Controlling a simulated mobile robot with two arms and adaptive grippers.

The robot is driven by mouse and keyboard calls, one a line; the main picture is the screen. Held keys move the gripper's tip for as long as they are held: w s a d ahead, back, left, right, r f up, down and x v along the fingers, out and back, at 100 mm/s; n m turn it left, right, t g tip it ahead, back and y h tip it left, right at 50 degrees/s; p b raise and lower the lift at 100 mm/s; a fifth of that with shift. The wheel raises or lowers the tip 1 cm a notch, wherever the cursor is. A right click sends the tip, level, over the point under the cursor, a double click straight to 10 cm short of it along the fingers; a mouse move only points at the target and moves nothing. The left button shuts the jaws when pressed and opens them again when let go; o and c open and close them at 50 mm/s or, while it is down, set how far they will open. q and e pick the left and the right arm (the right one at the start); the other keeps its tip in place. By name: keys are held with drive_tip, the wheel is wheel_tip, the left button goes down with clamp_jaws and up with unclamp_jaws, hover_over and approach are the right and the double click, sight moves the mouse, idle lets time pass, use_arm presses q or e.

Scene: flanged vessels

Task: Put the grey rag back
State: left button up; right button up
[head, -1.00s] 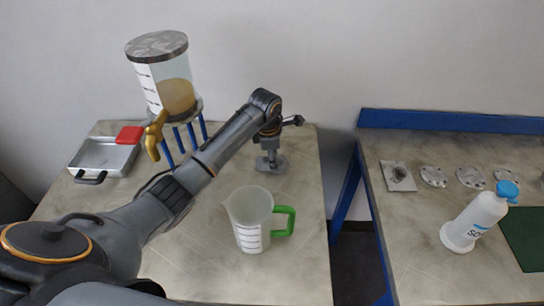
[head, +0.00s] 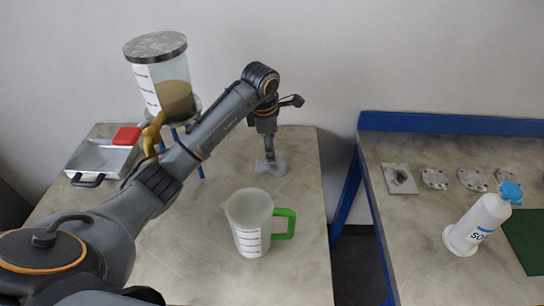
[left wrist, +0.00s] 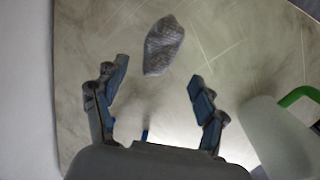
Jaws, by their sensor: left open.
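The grey rag (head: 272,167) lies crumpled on the left table, near its back right part. It also shows in the left wrist view (left wrist: 163,45), just beyond the fingertips and apart from them. My left gripper (head: 268,150) points down above the rag. In the left wrist view the left gripper (left wrist: 158,72) has its two fingers spread wide with nothing between them. My right gripper is not in view.
A measuring jug (head: 249,222) with a green handle stands in front of the rag. A dispenser (head: 160,75) with a brass tap stands behind my arm. A tray with a red item (head: 127,136) lies far left.

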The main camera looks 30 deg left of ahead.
use_arm(q)
drive_tip(key=shift+s+r, duration=0.2)
drive_tip(key=shift+r, duration=0.95)
drive_tip(key=shift+s+r, duration=0.2)
drive_tip(key=shift+r, duration=0.95)
